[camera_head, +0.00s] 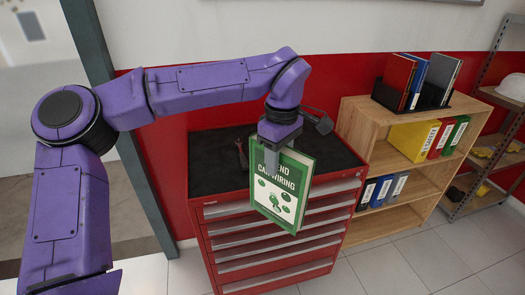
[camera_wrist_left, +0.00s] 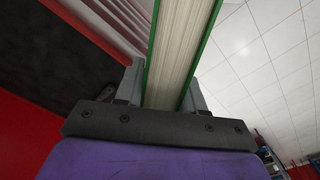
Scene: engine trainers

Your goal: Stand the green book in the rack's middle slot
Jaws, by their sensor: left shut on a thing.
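The green book (camera_head: 287,190), with a white and green cover, hangs upright and slightly tilted in front of the red cabinet. My left gripper (camera_head: 272,155) is shut on its upper edge. In the left wrist view the book (camera_wrist_left: 182,45) shows its cream page edges between the two fingers. The black rack (camera_head: 446,104) stands on top of the wooden shelf at the right, well apart from the book. It holds a red book (camera_head: 396,78) at left, a blue book (camera_head: 417,82) beside it and a grey book (camera_head: 441,75) at right. A dark gap shows between the blue and grey books.
The red drawer cabinet (camera_head: 275,262) has a black top (camera_head: 215,165) with a small dark object (camera_head: 241,153) on it. The wooden shelf (camera_head: 357,118) holds yellow, red, green and blue binders below the rack. A metal shelving unit (camera_head: 492,110) stands at far right.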

